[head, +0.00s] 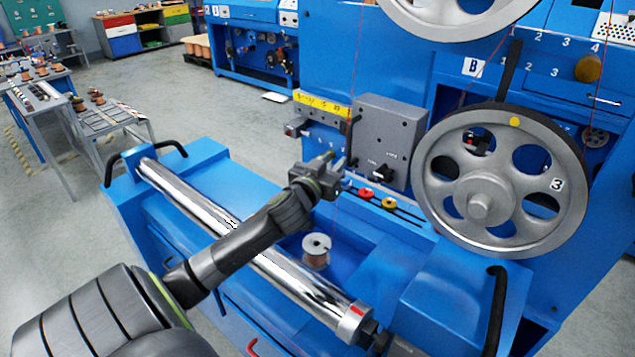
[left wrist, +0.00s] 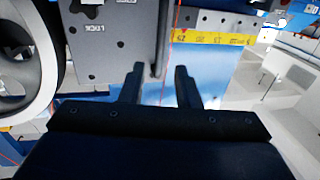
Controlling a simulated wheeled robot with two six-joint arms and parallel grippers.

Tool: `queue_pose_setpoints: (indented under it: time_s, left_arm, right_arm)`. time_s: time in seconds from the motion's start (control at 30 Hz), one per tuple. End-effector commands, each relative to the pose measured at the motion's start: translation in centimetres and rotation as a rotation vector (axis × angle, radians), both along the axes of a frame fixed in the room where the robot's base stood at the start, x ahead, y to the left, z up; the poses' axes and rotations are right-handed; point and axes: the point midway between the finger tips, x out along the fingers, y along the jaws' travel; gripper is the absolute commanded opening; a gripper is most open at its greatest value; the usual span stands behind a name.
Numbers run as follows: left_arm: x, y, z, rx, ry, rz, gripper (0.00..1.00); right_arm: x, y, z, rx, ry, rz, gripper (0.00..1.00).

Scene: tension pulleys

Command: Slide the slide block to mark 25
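A grey block (head: 392,138) with a dark knob stands on the blue machine at the right end of a yellow scale (head: 322,105); I take it for the slide block. In the left wrist view the block (left wrist: 105,45) shows upside-down lettering that seems to read LOCK, with a dark upright bar (left wrist: 162,40) along its edge. The scale (left wrist: 215,39) lies beside it, with a figure like 25 near its block-side end. My left gripper (head: 338,162) is in front of the block's lower left. Its fingers (left wrist: 160,85) are apart, with nothing visibly held between them.
A large grey pulley wheel (head: 490,185) stands right of the block. A thin red line (head: 349,100) runs down close to my gripper. A chrome roller (head: 250,250) crosses the machine's front below my arm. A small spool (head: 317,250) stands in the blue recess.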

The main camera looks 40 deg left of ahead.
Motion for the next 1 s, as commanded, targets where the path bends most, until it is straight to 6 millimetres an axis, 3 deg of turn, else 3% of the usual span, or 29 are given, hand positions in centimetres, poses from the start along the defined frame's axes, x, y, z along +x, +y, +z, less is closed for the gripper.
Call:
queue_pose_setpoints:
  time_s: [0.2, 0.4, 1.0]
  left_arm:
    - [-3.8, -1.0, -0.2, 0.002, 0.001, -0.002, 0.29]
    - [-6.0, -1.6, -0.1, 0.001, 0.001, -0.001, 0.29]
    - [-6.6, -1.7, 0.0, 0.0, 0.0, 0.0, 0.29]
  right_arm:
    - [0.0, 0.0, -1.0, 0.0, 0.0, 0.0, 0.36]
    - [0.0, 0.0, -1.3, 0.0, 0.0, 0.0, 0.36]
    - [0.0, 0.0, -1.3, 0.0, 0.0, 0.0, 0.36]
